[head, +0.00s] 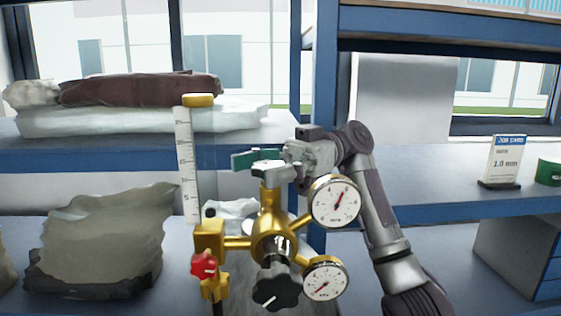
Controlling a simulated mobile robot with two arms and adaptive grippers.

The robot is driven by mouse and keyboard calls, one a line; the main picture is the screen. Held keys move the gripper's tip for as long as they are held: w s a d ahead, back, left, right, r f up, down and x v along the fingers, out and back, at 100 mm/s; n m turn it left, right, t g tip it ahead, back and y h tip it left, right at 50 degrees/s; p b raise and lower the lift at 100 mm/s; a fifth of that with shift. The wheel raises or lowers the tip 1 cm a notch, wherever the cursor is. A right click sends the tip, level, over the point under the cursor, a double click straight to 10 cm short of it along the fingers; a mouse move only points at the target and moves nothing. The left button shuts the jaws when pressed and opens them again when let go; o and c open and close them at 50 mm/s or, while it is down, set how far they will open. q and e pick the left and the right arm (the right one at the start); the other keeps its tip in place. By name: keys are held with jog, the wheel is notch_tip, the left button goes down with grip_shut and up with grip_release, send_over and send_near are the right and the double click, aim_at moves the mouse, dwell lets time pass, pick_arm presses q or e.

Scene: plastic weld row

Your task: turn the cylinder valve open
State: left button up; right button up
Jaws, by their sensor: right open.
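A brass regulator (273,240) stands in the front middle of the head view, with two round gauges on its right. A brass stem rises from it to a pale grey top (272,174), which looks like the cylinder valve's handwheel. My right gripper (254,158) reaches in from the right at that top, its green fingers pointing left. It is open. The fingers partly cover the top, and I cannot tell whether they touch it. The cylinder body is mostly hidden below the regulator. My left gripper is not in view.
A clear flow tube (187,165) with a yellow cap stands left of the valve. A red knob (204,266) and a black knob (271,291) sit low on the regulator. Bags lie on the left shelves. A job card (504,158) stands at right. A blue post rises behind my gripper.

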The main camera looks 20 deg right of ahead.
jog(key=v, duration=1.1)
jog(key=shift+w+d, duration=0.2)
jog(key=shift+d, duration=0.15)
